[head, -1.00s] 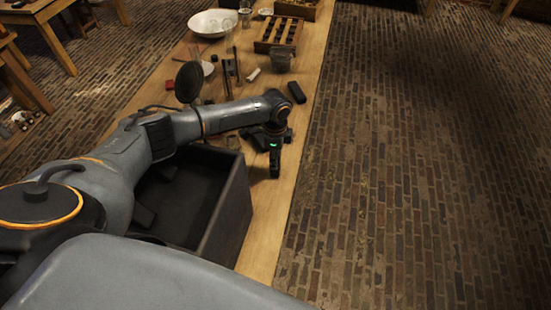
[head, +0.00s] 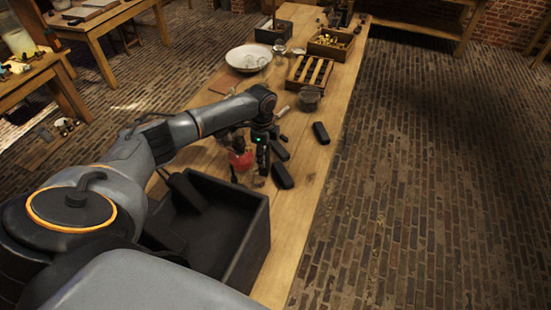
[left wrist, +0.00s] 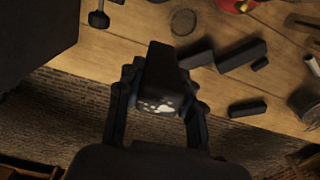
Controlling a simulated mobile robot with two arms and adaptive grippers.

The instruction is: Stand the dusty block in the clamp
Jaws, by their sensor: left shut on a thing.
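My left gripper (left wrist: 158,100) is shut on a dark block (left wrist: 162,75), which has whitish dusty patches on its near end. The block points away from the wrist. In the head view the left gripper (head: 262,160) is over the bench, beyond the dark bin; the block is hard to make out there. A red object (head: 240,160) stands just left of the gripper; part of it shows at the top edge of the left wrist view (left wrist: 237,4). It may be the clamp, but I cannot tell. My right gripper is not in view.
Several other dark blocks lie on the bench (head: 300,210), one right of the gripper (head: 282,176) and one farther right (head: 321,132). A dark open bin (head: 255,240) stands nearer. A glass jar (head: 310,98), slotted rack (head: 293,78) and white bowl (head: 247,66) are farther back.

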